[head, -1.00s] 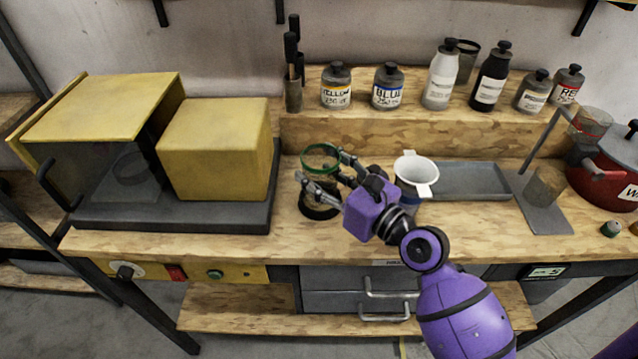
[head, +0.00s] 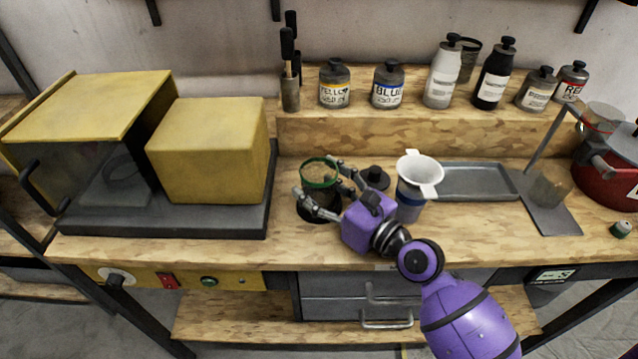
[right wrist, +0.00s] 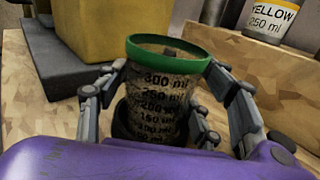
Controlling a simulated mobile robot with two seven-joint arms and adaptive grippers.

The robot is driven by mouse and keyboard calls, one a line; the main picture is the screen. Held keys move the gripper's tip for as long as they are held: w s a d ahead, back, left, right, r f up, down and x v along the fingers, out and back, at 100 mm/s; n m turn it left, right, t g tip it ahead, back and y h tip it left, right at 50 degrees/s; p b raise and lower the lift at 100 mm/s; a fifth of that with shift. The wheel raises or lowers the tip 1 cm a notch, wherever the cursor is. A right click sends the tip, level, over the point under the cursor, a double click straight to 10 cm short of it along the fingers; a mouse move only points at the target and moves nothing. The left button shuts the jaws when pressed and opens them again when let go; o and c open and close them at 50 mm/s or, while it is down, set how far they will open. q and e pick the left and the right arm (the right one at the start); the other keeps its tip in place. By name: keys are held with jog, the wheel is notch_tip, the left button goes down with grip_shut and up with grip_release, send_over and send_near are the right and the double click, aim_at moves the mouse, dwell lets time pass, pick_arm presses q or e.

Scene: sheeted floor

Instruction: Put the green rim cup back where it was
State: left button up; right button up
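The green rim cup (head: 321,172) is a clear beaker with a green rim and black volume marks, standing upright at the bench's middle. My right gripper (head: 319,178) has its fingers on both sides of the cup, just below the rim, and is shut on it. The right wrist view shows the cup (right wrist: 155,100) between the fingers. A black round base (head: 318,214) is directly under the cup; I cannot tell whether the cup touches it. My left gripper is in no view.
A white funnel (head: 420,168) on a container stands right of my gripper, with a black lid-like piece (head: 373,178) nearby. The yellow box (head: 210,150) on a dark plate is to the left. Labelled bottles (head: 388,88) line the shelf behind. The front bench strip is clear.

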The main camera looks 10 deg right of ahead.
jog(key=shift+o, duration=0.2)
jog(key=shift+s+r, duration=0.1)
jog(key=shift+r, duration=0.1)
jog(key=b+v, duration=0.1)
jog(key=v, duration=0.6)
jog(key=b+v, duration=0.1)
jog(key=v, duration=0.2)
jog(key=shift+s+d+f+b, duration=0.3)
jog(key=shift+s+d+r, duration=0.2)
jog(key=shift+s, duration=0.2)
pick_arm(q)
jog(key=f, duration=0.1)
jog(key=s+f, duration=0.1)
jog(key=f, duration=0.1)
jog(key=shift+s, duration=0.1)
